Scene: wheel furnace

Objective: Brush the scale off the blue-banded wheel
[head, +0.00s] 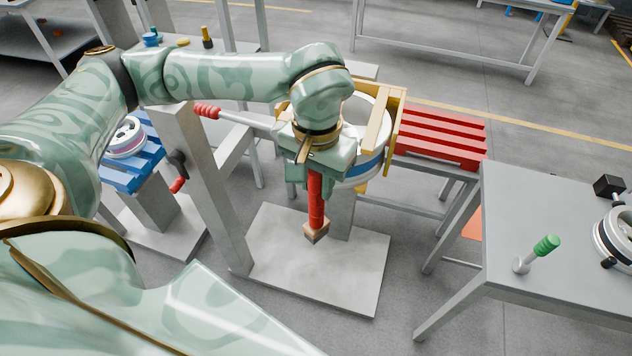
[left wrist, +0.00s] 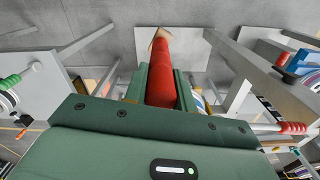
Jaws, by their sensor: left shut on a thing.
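The blue-banded wheel (head: 372,168) stands upright in a yellow frame (head: 398,122) near the middle of the head view. My left gripper and wrist hide much of its face, so I cannot make out the scale. My left gripper (head: 316,178) is shut on the red handle of a brush (head: 316,205), in front of the wheel. The brush hangs down with its tan head at the lower end, over a pale base plate. Its red handle also shows between the fingers in the left wrist view (left wrist: 161,75). My right gripper is not in view.
A red slatted rack (head: 440,136) adjoins the frame's right side. A purple-banded wheel (head: 126,140) lies on a blue rack (head: 133,170) at left. A grey post (head: 208,190) stands left of the base plate. A grey table (head: 540,215) with a green-handled lever (head: 546,245) is at right.

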